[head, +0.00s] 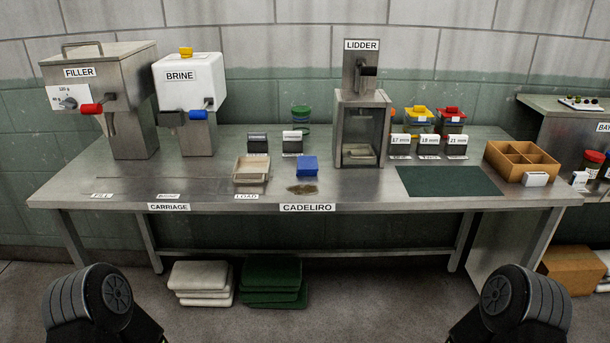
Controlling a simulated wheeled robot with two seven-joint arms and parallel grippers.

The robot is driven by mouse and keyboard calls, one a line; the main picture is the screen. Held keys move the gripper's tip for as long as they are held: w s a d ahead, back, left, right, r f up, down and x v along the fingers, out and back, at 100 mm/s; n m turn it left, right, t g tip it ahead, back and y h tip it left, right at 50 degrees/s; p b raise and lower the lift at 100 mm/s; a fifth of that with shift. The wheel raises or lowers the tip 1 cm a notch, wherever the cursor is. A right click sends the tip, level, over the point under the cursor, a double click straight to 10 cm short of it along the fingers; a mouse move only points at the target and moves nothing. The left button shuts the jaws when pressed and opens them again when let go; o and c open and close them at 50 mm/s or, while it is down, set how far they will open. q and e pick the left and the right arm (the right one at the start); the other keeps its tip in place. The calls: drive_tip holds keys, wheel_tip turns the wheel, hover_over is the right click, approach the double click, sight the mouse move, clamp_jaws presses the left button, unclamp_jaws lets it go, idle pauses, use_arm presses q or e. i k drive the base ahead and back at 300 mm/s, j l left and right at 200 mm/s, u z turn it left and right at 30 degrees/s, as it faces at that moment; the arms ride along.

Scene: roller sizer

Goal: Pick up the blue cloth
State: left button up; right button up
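The blue cloth (307,166) is a small folded blue piece lying on the steel table (350,193), a little right of the beige tray and behind the CADELIRO label. Nothing touches it from above. A brownish spill or patch (302,188) lies on the table just in front of it. Only rounded dark parts of my arms show at the bottom left and bottom right corners, well short of the table. Neither of my grippers is in view.
A beige tray (251,172) sits left of the cloth, small black-and-white holders (292,142) behind it. The LIDDER machine (361,118) stands to its right, then a dark green mat (449,181) and an orange divided box (521,160). FILLER (122,100) and BRINE (187,95) machines stand left.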

sight(306, 165)
drive_tip(key=i, duration=0.75)
drive_tip(key=u, duration=1.15)
